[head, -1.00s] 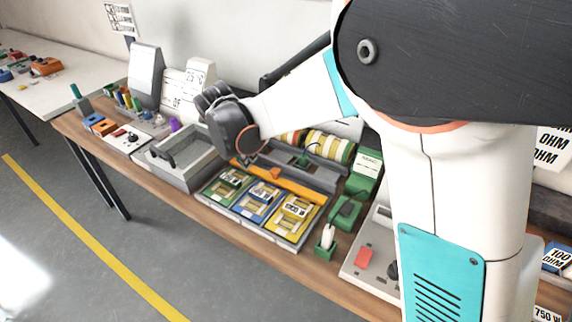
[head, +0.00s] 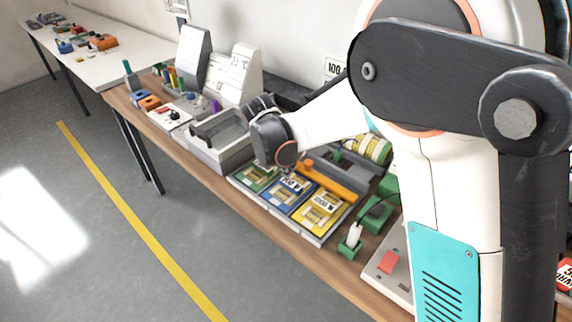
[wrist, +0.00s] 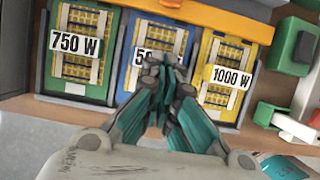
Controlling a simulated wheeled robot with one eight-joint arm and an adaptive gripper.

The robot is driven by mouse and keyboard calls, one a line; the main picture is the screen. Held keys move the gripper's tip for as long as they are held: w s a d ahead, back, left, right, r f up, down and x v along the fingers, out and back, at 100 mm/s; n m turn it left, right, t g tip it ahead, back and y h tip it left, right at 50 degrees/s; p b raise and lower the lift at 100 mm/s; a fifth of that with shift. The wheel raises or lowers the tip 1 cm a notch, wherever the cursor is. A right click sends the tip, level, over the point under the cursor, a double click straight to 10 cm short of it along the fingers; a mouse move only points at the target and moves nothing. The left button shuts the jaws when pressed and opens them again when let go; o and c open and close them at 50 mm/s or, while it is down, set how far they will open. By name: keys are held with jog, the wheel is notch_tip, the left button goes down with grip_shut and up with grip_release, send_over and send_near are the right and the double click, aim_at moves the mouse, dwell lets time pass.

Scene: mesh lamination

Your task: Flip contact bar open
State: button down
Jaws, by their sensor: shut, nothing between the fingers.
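The contact bar appears to be the long orange bar (head: 328,177) along the back edge of a tray of three panels. In the wrist view the orange bar (wrist: 225,18) crosses the top, behind the panels. The panels are green (head: 258,178), blue (head: 283,195) and yellow (head: 318,214). My gripper (wrist: 165,62) is shut and empty. In the wrist view its fingertips overlap the blue panel, in front of the bar and apart from it in the picture. In the head view the gripper's dark body hides the bar's left end; the fingertips are not clear there.
A grey open box (head: 215,150) stands left of the panels. A green block (head: 375,213) and a green stand with a white piece (head: 352,240) are to the right. Striped rolls (head: 368,147) stand behind. The floor (head: 120,260) in front is clear.

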aim_at(309, 162)
jog(key=b+x, duration=0.1)
jog(key=x, duration=0.4)
jog(key=shift+w+f, duration=0.1)
jog(key=shift+f, duration=0.2)
jog(key=shift+w+d+r+b, duration=0.25)
jog(key=shift+w+d+b, duration=0.3)
jog(key=shift+w+d, duration=0.35)
jog(key=shift+w+d+r, duration=0.1)
jog(key=shift+w+d, duration=0.2)
jog(key=shift+w, duration=0.3)
jog(key=w+d, duration=0.2)
jog(key=w, duration=0.1)
jog(key=shift+w+d, duration=0.35)
jog(key=shift+d, duration=0.05)
